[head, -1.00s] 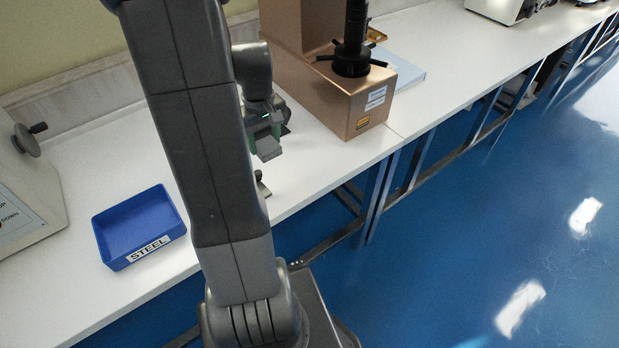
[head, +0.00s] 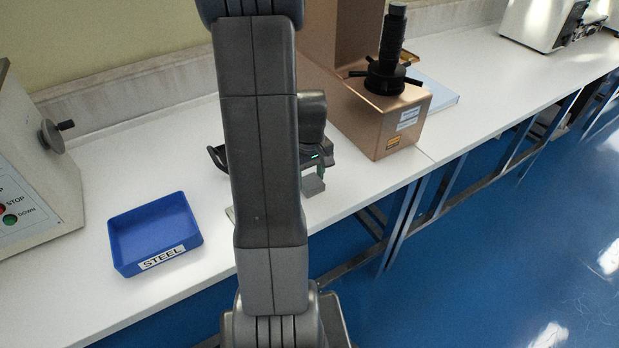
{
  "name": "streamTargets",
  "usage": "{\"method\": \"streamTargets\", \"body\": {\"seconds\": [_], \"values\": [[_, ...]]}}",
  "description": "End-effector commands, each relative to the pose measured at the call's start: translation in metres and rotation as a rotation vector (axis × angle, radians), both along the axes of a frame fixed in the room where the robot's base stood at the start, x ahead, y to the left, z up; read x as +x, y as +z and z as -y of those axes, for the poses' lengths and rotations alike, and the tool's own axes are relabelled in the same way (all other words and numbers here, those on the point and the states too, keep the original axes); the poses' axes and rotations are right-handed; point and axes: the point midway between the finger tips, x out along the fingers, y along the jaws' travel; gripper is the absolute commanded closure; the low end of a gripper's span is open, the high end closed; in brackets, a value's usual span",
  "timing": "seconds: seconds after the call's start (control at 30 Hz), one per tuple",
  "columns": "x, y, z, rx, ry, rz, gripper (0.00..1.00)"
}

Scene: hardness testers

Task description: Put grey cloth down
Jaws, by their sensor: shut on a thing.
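The grey cloth (head: 313,186) shows as a small flat grey piece just right of my arm in the head view. My gripper (head: 317,171) is shut on it, over the white bench near its front edge. My arm link hides much of the gripper and the left side of the cloth. I cannot tell whether the cloth touches the bench top.
A blue tray (head: 122,261) labelled STEEL stands on the white bench (head: 90,305) to the left, apart from the gripper. A copper-coloured tester (head: 392,125) stands right of the gripper. A grey machine (head: 40,165) is at far left. Bench between tray and arm is clear.

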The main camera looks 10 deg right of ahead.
Motion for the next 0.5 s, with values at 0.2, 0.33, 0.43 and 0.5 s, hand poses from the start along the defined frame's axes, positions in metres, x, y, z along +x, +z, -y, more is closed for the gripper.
{"method": "streamTargets", "body": {"seconds": [0.2, 0.33, 0.43, 0.5], "values": [[0.0, -0.0053, 0.0, -0.001, 0.0, 0.001, 0.71], [0.0001, -0.0061, -0.0001, -0.001, 0.0, 0.001, 0.71], [0.0001, -0.0099, 0.0, -0.001, 0.0, 0.001, 0.71], [0.0001, -0.0084, 0.0001, -0.001, 0.0, 0.001, 0.38]]}}
